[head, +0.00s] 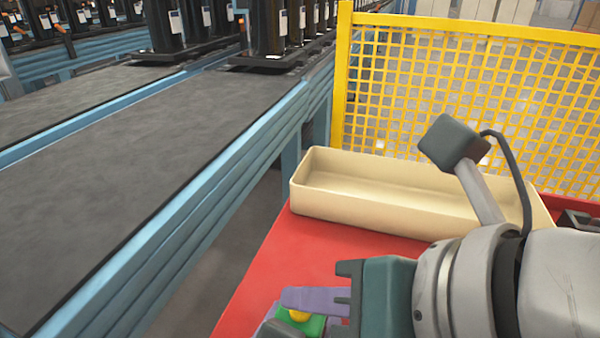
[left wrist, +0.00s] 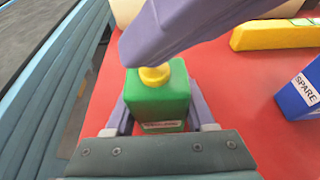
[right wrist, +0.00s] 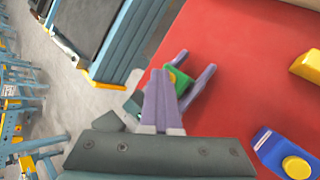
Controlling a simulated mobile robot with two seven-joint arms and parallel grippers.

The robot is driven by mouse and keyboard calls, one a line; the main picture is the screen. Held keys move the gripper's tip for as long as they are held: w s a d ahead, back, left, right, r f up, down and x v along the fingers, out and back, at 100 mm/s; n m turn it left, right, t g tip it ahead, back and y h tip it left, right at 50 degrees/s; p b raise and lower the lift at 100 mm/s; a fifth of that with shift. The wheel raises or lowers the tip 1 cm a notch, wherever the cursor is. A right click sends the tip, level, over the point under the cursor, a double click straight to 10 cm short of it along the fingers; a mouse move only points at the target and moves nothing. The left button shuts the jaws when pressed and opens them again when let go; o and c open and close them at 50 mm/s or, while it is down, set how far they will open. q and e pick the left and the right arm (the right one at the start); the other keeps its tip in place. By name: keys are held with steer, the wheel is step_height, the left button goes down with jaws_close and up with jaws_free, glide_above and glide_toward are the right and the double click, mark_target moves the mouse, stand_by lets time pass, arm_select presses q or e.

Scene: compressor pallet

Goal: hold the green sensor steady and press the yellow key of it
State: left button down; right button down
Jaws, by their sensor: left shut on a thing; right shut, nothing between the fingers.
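The green sensor (left wrist: 158,103) stands on the red surface, a box with a round yellow key (left wrist: 155,76) on top and a label on its side. In the left wrist view, my left gripper (left wrist: 160,112) is shut on it, one purple finger on each side. My right gripper (head: 284,298) is shut and empty. Its purple fingertips are over the sensor, close by the yellow key; I cannot tell whether they touch it.
A blue box marked SPARE (left wrist: 301,92) and a yellow block (left wrist: 275,35) stand to the right on the red table (head: 290,260). A beige tray (head: 385,205) lies at its back, before a yellow mesh fence (head: 470,90). A conveyor (head: 150,150) runs along the left.

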mark_target(309, 322)
steer(key=shift+r, duration=0.7)
step_height(309, 322, up, 5)
steer(key=shift+r, duration=0.1)
stand_by(0.5)
arm_select(q)
steer(key=shift+c, duration=0.8)
jaws_free()
steer(key=shift+s, duration=0.1)
